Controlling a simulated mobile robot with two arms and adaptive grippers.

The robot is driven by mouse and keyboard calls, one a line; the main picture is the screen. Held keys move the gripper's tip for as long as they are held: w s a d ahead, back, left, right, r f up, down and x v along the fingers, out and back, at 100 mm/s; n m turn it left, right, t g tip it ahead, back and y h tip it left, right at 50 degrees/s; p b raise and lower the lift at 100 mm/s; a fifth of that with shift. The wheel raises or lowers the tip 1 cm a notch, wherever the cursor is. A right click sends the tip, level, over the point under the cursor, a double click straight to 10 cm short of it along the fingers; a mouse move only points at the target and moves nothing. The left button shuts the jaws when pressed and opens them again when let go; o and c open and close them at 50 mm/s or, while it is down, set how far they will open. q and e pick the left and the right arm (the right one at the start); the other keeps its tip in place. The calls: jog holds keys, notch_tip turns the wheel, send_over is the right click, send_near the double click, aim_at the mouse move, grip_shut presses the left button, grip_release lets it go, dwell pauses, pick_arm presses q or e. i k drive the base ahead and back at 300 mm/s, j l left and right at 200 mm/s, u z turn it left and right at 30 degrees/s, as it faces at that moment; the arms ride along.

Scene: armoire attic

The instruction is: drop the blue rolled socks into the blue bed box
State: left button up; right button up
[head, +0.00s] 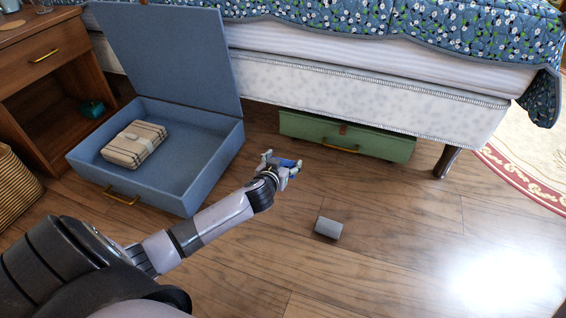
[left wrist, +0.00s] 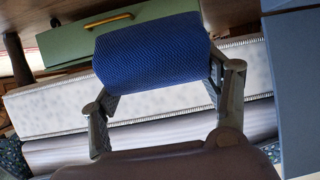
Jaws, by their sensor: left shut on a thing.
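The blue rolled socks (left wrist: 152,50) are held between the fingers of my left gripper (left wrist: 165,88) in the left wrist view. In the head view my left gripper (head: 281,168) is just right of the blue bed box, above the floor, with a bit of the blue socks (head: 290,162) showing. The blue bed box (head: 192,178) stands open on the floor with its lid (head: 172,50) raised at the back. A striped folded cloth bundle (head: 134,144) lies inside it on the left; its right part is clear. My right gripper is not in view.
A grey roll (head: 328,228) lies on the wooden floor right of my arm. A green box (head: 375,143) sits under the bed (head: 400,90). A wooden nightstand (head: 40,60) stands left of the blue box, with a wicker basket (head: 14,195) in front.

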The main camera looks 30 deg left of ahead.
aim_at(164, 154)
jog(key=k+j, duration=0.1)
jog(key=j, duration=0.6)
jog(key=k+j, duration=0.1)
jog(key=j, duration=1.3)
jog(key=k+j, duration=0.15)
jog(key=j, duration=0.5)
